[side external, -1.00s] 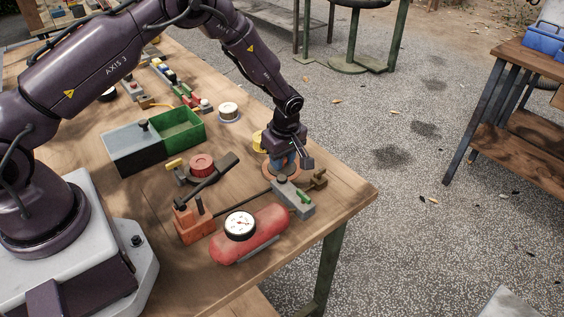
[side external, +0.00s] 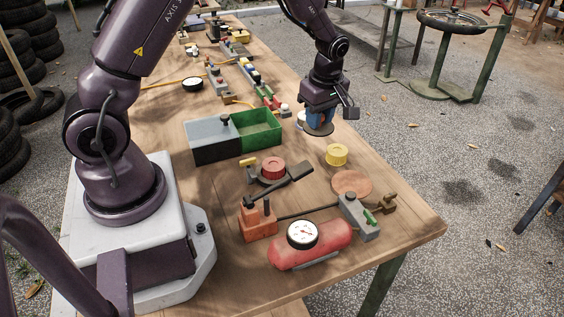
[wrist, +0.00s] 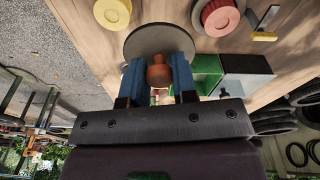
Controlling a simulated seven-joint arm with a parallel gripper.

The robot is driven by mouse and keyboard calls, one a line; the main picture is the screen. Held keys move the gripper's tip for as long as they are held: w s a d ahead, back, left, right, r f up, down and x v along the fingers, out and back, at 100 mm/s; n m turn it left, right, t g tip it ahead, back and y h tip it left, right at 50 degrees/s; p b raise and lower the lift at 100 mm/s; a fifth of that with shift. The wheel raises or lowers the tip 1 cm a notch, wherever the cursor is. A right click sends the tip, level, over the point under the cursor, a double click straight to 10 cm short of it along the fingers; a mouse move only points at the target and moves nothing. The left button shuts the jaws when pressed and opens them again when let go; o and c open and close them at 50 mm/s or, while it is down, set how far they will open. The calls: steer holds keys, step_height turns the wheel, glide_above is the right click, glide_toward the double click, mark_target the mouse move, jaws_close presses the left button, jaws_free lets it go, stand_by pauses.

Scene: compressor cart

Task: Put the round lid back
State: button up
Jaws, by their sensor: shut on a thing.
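My gripper (side external: 321,118) is shut on the knob of a round lid. In the wrist view the orange-brown knob (wrist: 158,74) sits between my two blue fingers. The lid's dark grey disc (wrist: 150,36) spreads out beyond them. In the side view the lid (side external: 320,131) hangs below my fingers, apparently above the table, behind the yellow cylinder (side external: 337,155). A flat, round, orange-brown disc (side external: 352,184) lies on the table in front of that cylinder. A white round object (side external: 301,117) stands just left of my gripper, partly hidden by it.
A green open box (side external: 258,128) joins a grey box with a black knob (side external: 212,140) on the left. A red cylinder (side external: 272,167), a black lever (side external: 288,185), a red tank with a gauge (side external: 312,248) and a grey block (side external: 358,215) stand toward the front.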

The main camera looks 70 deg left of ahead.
steer(key=n, duration=0.2)
glide_above(272, 163)
steer(key=f, duration=0.8)
steer(key=shift+d+f, duration=0.2)
steer(key=shift+d, duration=0.05)
steer(key=shift+w+f, duration=0.1)
steer(key=shift+f, duration=0.3)
steer(key=o, duration=0.9)
steer(key=shift+f, duration=0.15)
